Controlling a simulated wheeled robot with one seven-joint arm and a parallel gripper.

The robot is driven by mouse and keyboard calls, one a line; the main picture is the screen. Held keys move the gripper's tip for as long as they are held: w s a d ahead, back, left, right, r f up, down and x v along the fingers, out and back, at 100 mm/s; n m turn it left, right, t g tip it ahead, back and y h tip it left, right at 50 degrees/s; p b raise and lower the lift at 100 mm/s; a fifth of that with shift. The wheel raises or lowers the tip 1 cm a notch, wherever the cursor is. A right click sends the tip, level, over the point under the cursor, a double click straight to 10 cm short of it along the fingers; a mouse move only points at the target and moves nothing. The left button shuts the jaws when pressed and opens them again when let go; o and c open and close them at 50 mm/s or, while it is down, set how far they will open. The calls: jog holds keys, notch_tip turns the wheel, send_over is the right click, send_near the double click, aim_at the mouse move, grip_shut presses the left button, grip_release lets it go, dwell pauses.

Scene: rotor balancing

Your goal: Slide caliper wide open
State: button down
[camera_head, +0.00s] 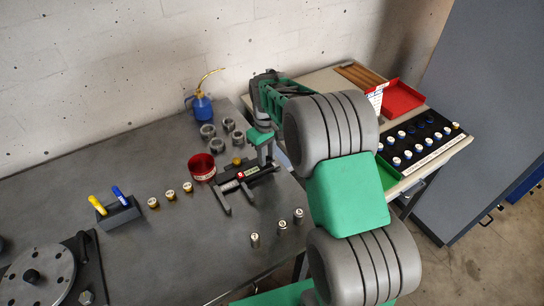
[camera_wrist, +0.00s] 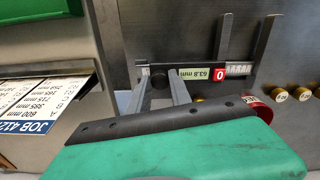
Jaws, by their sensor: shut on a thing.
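The caliper (camera_head: 232,185) lies on the grey table at its right part, its two long jaws pointing toward the front of the table. In the wrist view the caliper's jaws (camera_wrist: 222,40) stand apart, with a gap between them. Its green display (camera_wrist: 194,73) appears to read 63.8 mm, beside a red tag marked 0 (camera_wrist: 219,74). My gripper (camera_head: 265,162) is at the right end of the caliper. In the wrist view my gripper (camera_wrist: 160,88) is shut on a dark round knob (camera_wrist: 159,78) of the caliper, between its two fingers.
A red bowl (camera_head: 202,167) stands just left of the caliper, with brass-topped weights (camera_head: 171,195) further left. Steel weights (camera_head: 283,224) stand in front and grey rings (camera_head: 208,132) behind. A blue oil can (camera_head: 201,106) is at the back. A side table holds a black tray (camera_head: 425,150).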

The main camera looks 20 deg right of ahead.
jog(key=shift+a, duration=0.3)
jog(key=c, duration=1.2)
grip_release()
jog(key=shift+d, duration=0.1)
jog(key=shift+o, duration=0.2)
notch_tip(320, 180, up, 8)
jog(key=shift+f+b, duration=0.1)
jog(key=shift+b, duration=0.4)
jog(key=s+a+r+m+t, duration=0.1)
jog(key=s+m, duration=0.1)
jog(key=s, duration=0.9)
jog(key=s+r+m+t, duration=0.1)
jog(key=s+m+t, duration=0.1)
jog(key=s, duration=0.9)
jog(key=shift+s+a+r+m, duration=0.15)
jog(key=shift+a+r+m, duration=0.2)
jog(key=shift+a+m, duration=0.05)
